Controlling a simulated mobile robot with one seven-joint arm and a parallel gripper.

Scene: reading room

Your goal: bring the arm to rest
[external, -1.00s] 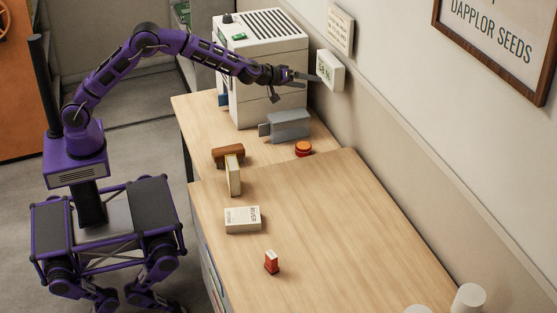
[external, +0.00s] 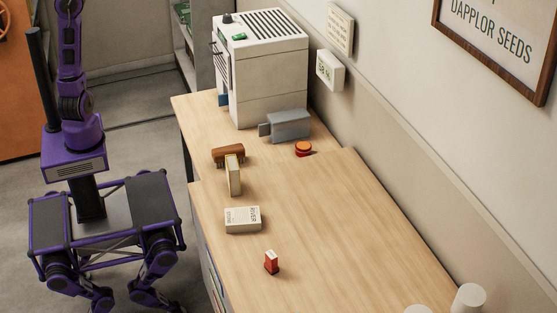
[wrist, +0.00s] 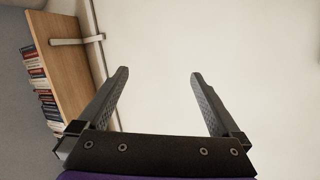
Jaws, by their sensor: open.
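My gripper (wrist: 158,82) shows in the wrist view with its two dark fingers wide apart and nothing between them. A plain pale surface fills the view beyond the fingers. In the external view my purple arm stands straight up from its base at the left, and its upper part and the gripper are out of the picture. The arm is well clear of the desk (external: 330,230) and touches nothing that I can see.
A white machine (external: 265,80) stands at the back of the desk, with a grey device (external: 289,126) and a red-orange button (external: 303,148) nearby. A brown brush (external: 229,153), boxes (external: 242,219) and a small red item (external: 271,262) lie nearer. A wooden shelf (wrist: 60,60) with books shows in the wrist view.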

